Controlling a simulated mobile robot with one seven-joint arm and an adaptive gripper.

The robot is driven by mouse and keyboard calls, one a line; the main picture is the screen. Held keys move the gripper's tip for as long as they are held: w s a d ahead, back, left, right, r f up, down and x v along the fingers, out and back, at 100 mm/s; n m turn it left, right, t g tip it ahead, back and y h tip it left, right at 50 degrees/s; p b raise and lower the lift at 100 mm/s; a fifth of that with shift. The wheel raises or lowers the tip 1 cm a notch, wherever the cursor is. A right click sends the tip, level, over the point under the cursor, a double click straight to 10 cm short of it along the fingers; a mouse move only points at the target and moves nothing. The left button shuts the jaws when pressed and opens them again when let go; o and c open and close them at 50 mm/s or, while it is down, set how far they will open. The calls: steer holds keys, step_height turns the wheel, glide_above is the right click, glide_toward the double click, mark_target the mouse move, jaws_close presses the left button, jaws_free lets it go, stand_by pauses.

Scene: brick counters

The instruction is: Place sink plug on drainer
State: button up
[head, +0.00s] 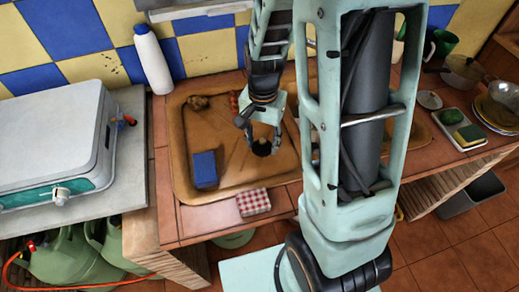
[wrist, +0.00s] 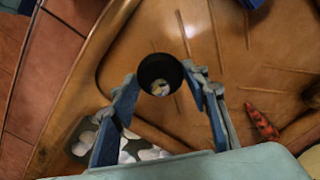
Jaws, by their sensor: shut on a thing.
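The sink plug (wrist: 160,68) is a small black round piece with a dark hollow and a pale glint inside. My gripper (wrist: 162,82) is shut on it, with a blue-padded finger at each side. In the head view my gripper (head: 262,140) points down with the dark plug (head: 262,149) at its tips, over the brown drainer (head: 183,130). The drainer has a raised rim, and its grooves show in the wrist view (wrist: 130,45). I cannot tell whether the plug touches the surface. My arm hides the area to the right.
A blue box (head: 205,169) and a red item (head: 234,103) lie on the drainer. A checkered box (head: 253,202) is at its front edge. A white bottle (head: 152,60) stands behind left. A dish with a sponge (head: 468,134) is at right. Drainer surface around my gripper is clear.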

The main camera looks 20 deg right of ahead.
mark_target(260, 146)
steer(key=shift+w+a+f, duration=0.15)
steer(key=shift+f, duration=0.25)
steer(key=shift+w+f+b, duration=0.15)
steer(key=shift+f+b, duration=1.3)
steer(key=shift+f, duration=0.1)
steer(key=shift+f, duration=0.2)
steer(key=o, duration=1.2)
steer(key=shift+r, duration=0.1)
step_height(260, 146, up, 12)
steer(key=shift+r+p, duration=0.15)
steer(key=shift+p, duration=0.4)
